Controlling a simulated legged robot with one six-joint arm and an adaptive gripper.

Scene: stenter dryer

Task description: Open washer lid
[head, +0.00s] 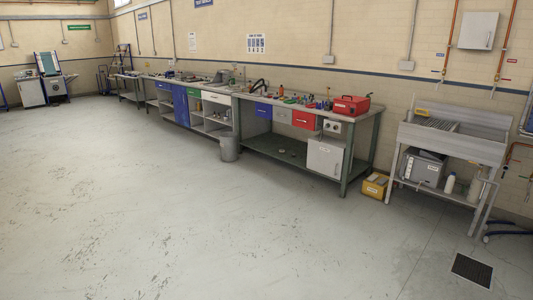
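No machine here is clearly marked as the washer, and I cannot make out its lid. A grey metal wash stand (455,140) with a basin and ribbed drain surface stands at the right against the wall; its top shows no raised lid. Two white machines stand far away at the left: one box-shaped machine (30,92) and one with a tilted green panel (53,80). They are too small to tell details. My gripper is not in view.
A long workbench (364,136) with coloured drawers and a red toolbox (351,105) runs along the back wall. A grey bin (228,147), a yellow crate (375,186) and a dark floor drain (471,270) stand out. The wide grey floor at left and centre is clear.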

